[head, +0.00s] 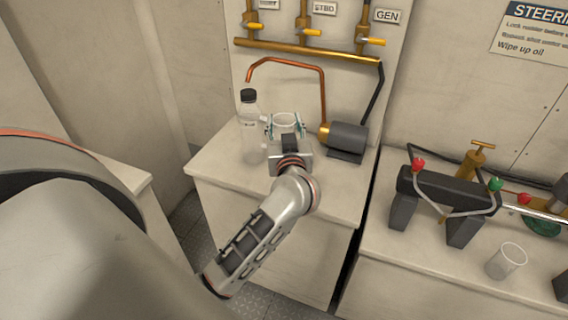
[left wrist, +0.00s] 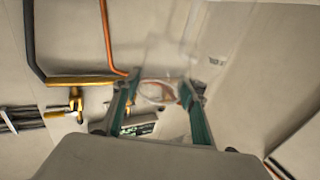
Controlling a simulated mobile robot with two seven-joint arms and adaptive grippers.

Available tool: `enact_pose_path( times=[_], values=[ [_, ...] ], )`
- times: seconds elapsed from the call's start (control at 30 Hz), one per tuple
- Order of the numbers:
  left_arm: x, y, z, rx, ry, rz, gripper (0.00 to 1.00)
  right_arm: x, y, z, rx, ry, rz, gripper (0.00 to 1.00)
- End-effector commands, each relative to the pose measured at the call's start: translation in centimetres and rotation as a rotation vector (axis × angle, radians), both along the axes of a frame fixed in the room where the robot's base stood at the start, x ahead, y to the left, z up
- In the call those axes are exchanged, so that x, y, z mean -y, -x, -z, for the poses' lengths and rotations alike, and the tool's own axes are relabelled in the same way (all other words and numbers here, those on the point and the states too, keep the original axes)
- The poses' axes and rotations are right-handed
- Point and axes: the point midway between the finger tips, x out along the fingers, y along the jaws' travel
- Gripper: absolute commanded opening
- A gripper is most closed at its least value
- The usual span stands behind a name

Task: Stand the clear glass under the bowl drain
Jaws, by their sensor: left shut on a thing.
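My left gripper (head: 286,128) is over the white bench at the back and is shut on a clear glass (head: 286,119), whose round rim shows between its green-edged fingers. The left wrist view shows the same fingers (left wrist: 158,105) on both sides of the round rim of the glass (left wrist: 158,90). Whether the base of the glass touches the bench is hidden behind the gripper. I cannot make out the bowl drain clearly. A second clear glass (head: 507,261) stands empty on the right bench. My right gripper is not in view.
A clear bottle with a black cap (head: 250,125) stands close left of the gripper. A grey motor (head: 347,138) is close on its right, with a copper pipe (head: 290,64) behind. The near bench top (head: 320,193) is clear.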

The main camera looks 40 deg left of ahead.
Motion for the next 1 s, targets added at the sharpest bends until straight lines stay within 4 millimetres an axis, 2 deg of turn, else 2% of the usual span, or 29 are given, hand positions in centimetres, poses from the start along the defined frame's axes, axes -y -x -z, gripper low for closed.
enact_pose_path(
  times=[0.03,0.1,0.3,0.57,0.8,1.0],
  values=[
    [0.0,0.0,1.7,-0.005,-0.003,0.0,0.2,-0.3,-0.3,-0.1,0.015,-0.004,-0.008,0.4],
    [0.0,0.0,3.4,-0.004,-0.003,0.001,0.2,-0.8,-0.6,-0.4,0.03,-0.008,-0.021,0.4],
    [0.0,0.0,7.5,-0.002,-0.001,0.001,0.2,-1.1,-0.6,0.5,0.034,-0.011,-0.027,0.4],
    [0.0,0.0,9.5,0.0,0.0,0.002,0.2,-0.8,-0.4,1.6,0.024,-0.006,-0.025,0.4],
    [0.0,0.0,12.9,-0.002,-0.002,0.002,0.2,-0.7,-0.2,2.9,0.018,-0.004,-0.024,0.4],
    [0.0,0.0,13.1,0.002,-0.001,0.002,0.2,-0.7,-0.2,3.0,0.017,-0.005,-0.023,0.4]
  ],
)
